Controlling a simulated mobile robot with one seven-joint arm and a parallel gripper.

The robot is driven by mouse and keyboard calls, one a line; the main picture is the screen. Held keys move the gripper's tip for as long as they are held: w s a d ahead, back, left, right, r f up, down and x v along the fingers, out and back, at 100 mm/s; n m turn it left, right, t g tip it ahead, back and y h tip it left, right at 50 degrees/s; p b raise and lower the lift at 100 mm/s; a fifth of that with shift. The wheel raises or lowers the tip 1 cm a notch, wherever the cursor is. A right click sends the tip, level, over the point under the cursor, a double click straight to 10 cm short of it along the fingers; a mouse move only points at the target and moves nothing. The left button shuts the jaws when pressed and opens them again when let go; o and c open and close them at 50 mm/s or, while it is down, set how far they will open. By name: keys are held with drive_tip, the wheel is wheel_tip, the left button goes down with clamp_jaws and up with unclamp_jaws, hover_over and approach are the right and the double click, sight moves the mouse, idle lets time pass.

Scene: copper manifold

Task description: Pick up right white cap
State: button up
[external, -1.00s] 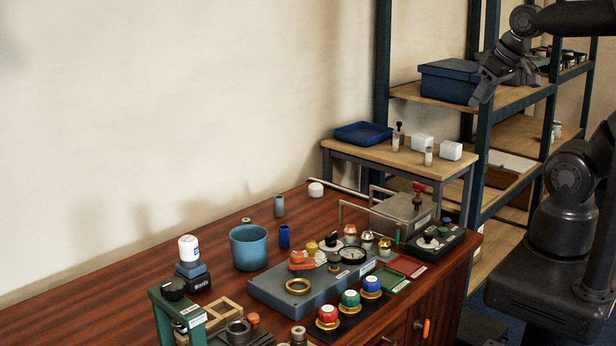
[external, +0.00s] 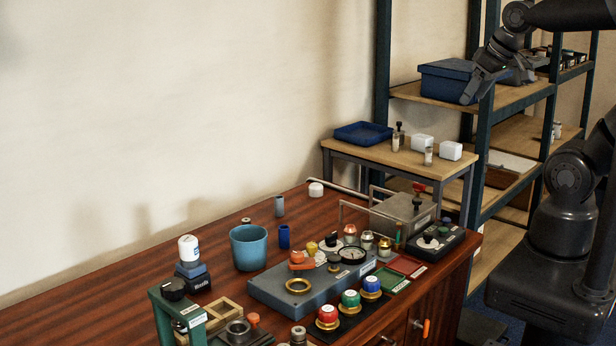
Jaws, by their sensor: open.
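Two white rounded block-like pieces stand on the small wooden side table: the left one (external: 422,142) and the right one (external: 451,151), which may be the right white cap. A low white round cap (external: 316,189) also lies at the back of the red-brown bench. My gripper (external: 471,98) is open and points down at the upper right, in front of the blue bin on the shelf. In the picture it is above the side table and apart from the white pieces. Its fingers are dark and small, and nothing shows between them.
The side table (external: 345,149) also holds a blue tray (external: 363,133) and small vials. A shelf rack with a blue bin (external: 447,82) stands close to my arm. The bench is crowded with a grey manifold block (external: 270,291), coloured knobs and a blue cup (external: 249,248).

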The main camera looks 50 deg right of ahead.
drive_tip(key=w, duration=1.4)
drive_tip(key=n+g, duration=0.1)
drive_tip(key=n, duration=0.1)
hover_over(317, 185)
drive_tip(key=s, duration=0.2)
drive_tip(key=shift+y, duration=0.3)
drive_tip(key=f, duration=2.3)
drive_tip(key=d+f, duration=0.1)
drive_tip(key=f, duration=1)
drive_tip(key=shift+s+f, duration=0.15)
drive_tip(key=shift+a+x, duration=0.15)
drive_tip(key=shift+x, duration=1.2)
drive_tip(key=shift+a+x, duration=0.15)
drive_tip(key=shift+x, duration=1.2)
drive_tip(key=shift+c, duration=0.3)
drive_tip(key=c, duration=1)
